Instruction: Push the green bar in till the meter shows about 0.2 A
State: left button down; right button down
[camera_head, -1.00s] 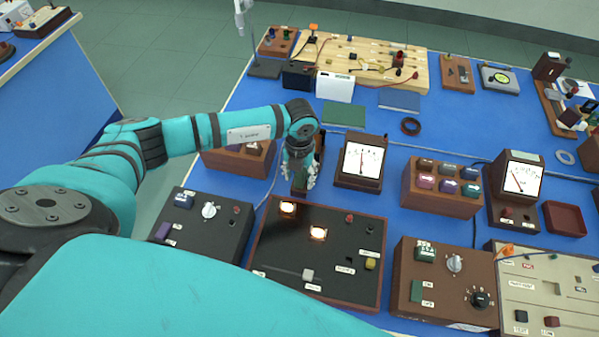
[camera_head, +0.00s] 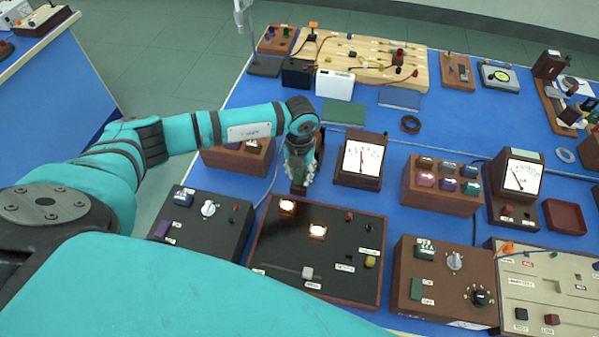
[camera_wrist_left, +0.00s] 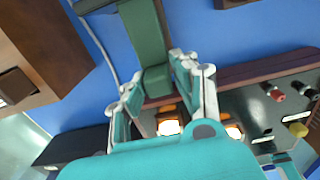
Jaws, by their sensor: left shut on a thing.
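The green bar (camera_wrist_left: 148,38) runs down the upper middle of the left wrist view, its lower end between my left fingers. My left gripper (camera_wrist_left: 165,92) is shut on it near that end. In the head view my left gripper (camera_head: 299,180) is behind the black panel with two lit lamps (camera_head: 317,231), and the arm and fingers mostly hide the bar. A meter (camera_head: 362,158) with a white dial stands just right of the gripper, its needle near mid-scale. A second meter (camera_head: 523,177) stands further right. The numbers are too small to read. My right gripper is not in view.
A wooden block with coloured buttons (camera_head: 441,184) stands between the meters. A black switch box (camera_head: 205,222) is left of the lamp panel, and a brown control box (camera_head: 443,280) right of it.

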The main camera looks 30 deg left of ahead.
pick_arm(q)
jog(key=w+b, duration=0.1)
jog(key=w+a+b, duration=0.1)
jog(key=w, duration=0.1)
jog(key=shift+w, duration=0.15)
jog(key=c, duration=1.1)
grip_release()
jog(key=shift+s+r, duration=0.1)
jog(key=shift+s, duration=0.2)
notch_tip(320, 180, up, 12)
jog(key=shift+f, duration=0.1)
